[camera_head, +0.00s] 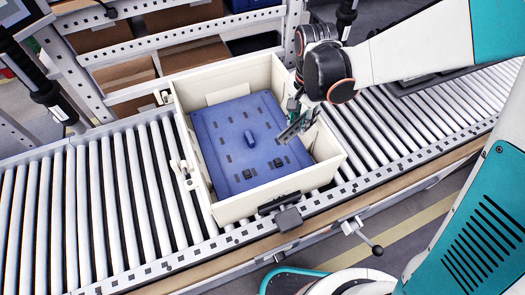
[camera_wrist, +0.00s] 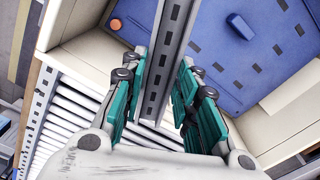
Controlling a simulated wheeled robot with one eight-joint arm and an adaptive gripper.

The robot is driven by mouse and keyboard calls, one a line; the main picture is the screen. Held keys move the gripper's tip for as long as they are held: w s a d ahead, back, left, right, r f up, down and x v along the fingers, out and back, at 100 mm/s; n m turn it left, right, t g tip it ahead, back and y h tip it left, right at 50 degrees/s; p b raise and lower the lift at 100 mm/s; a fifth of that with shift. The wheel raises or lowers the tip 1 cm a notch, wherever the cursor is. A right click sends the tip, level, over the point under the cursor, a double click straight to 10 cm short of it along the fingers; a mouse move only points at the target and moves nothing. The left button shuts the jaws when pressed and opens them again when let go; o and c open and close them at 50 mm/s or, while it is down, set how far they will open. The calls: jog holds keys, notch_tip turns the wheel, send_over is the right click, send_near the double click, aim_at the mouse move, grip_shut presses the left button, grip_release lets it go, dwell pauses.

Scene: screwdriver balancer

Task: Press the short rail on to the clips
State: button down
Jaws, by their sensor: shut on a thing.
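The short rail (camera_head: 291,130), a grey slotted metal strip, is held in my gripper (camera_head: 302,114). In the wrist view the rail (camera_wrist: 168,45) runs lengthwise between the teal finger pads of my gripper (camera_wrist: 162,78), which are shut on it. In the head view the rail is tilted over the right side of the blue panel (camera_head: 228,150). Two small black clips, the left one (camera_head: 248,174) and the right one (camera_head: 278,163), stand on the panel's near part. The rail is apart from both clips, up and right of them. I cannot make out the clips in the wrist view.
The panel lies in a cream open box (camera_head: 324,168) on a roller conveyor (camera_head: 100,205). A blue raised handle (camera_head: 249,138) stands at mid-panel. The box's right wall is close to my gripper. A dark clamp (camera_head: 288,218) sits at the box's near side. Shelving stands behind.

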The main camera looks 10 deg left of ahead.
jog(key=s+a+f+m+b, duration=0.1)
jog(key=s+a+f, duration=0.1)
jog(key=a+f, duration=0.1)
jog(key=s+a+f+m+b, duration=0.2)
jog(key=a+f, duration=0.1)
jog(key=s+a+f+m+b, duration=0.1)
jog(key=s+a+f+b, duration=0.1)
jog(key=a+f, duration=0.1)
jog(key=shift+s+a+f+m, duration=0.3)
jog(key=shift+a+f, duration=0.05)
jog(key=shift+f, duration=0.25)
jog(key=shift+f+b, duration=1.2)
jog(key=shift+f, duration=0.6)
jog(key=shift+f+b, duration=0.75)
jog(key=shift+b, duration=0.1)
jog(key=c, duration=1.2)
grip_release()
jog(key=shift+o, duration=0.2)
notch_tip(320, 180, up, 8)
jog(key=shift+f, duration=0.25)
